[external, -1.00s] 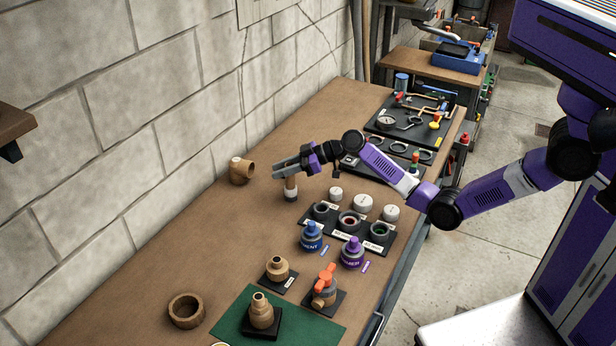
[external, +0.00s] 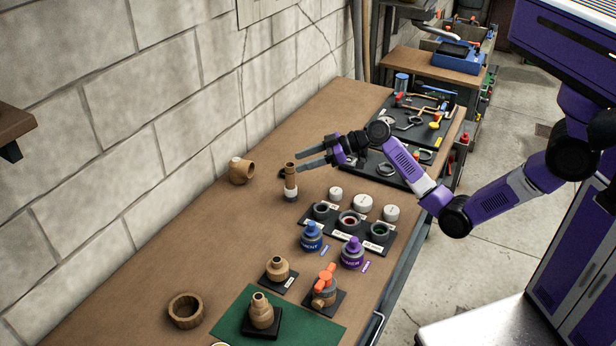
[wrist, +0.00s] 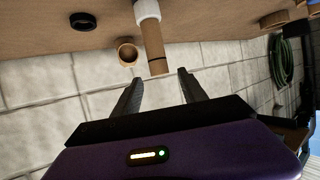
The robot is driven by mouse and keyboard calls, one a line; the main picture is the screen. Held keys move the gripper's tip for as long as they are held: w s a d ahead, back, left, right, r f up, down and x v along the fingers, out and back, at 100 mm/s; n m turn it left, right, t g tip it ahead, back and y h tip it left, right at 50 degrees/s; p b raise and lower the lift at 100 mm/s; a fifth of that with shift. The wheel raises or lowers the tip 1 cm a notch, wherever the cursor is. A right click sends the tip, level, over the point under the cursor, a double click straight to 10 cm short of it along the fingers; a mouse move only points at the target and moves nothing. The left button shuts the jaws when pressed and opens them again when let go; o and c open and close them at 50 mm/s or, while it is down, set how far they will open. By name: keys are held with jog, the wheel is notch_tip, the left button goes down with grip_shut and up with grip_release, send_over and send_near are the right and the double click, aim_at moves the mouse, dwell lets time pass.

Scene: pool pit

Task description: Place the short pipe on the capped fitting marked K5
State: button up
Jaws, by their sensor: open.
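The short brown pipe (external: 290,176) stands upright on the bench, its lower end at a white fitting (external: 291,196). I cannot read a K5 mark on that fitting. In the wrist view the pipe (wrist: 154,48) and the white part (wrist: 147,9) line up end to end, with the pipe's free end just beyond my fingertips. My gripper (external: 301,159) is open and empty, above and to the right of the pipe's top. It also shows in the wrist view (wrist: 158,77), its two fingers spread apart and not touching the pipe.
Bare bench surrounds the pipe on the wall side.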

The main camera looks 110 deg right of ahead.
jog(key=shift+v, duration=2.05)
jog(key=s+d+r+m+h, duration=0.2)
jog(key=d+r+m+h, duration=0.2)
jog(key=h, duration=0.1)
jog(key=s+a+f+t, duration=0.1)
jog(key=s+a+f, duration=0.2)
jog(key=a, duration=0.6)
jog(key=s+a+f+t, duration=0.1)
jog(key=s+a+f, duration=0.1)
jog(key=a, duration=0.8)
jog(key=s+a+f+t+h, duration=0.1)
jog(key=s+a+f, duration=0.2)
jog(key=a, duration=0.7)
jog(key=shift+s+f, duration=0.35)
jog(key=shift+f, duration=0.2)
jog(key=s+a+f+n+y, duration=0.1)
jog(key=s+a+n+y, duration=0.2)
jog(key=s+a, duration=0.6)
jog(key=s+a+f+n+g+y, duration=0.1)
jog(key=s+a+f+n+y, duration=0.1)
jog(key=s+a+y, duration=0.4)
jog(key=s+a+n, duration=0.1)
jog(key=s+a, duration=0.3)
jog(key=a, duration=0.3)
jog(key=shift+s+a+n, duration=0.25)
jog(key=shift+a+n, duration=0.05)
jog(key=shift+a, duration=0.1)
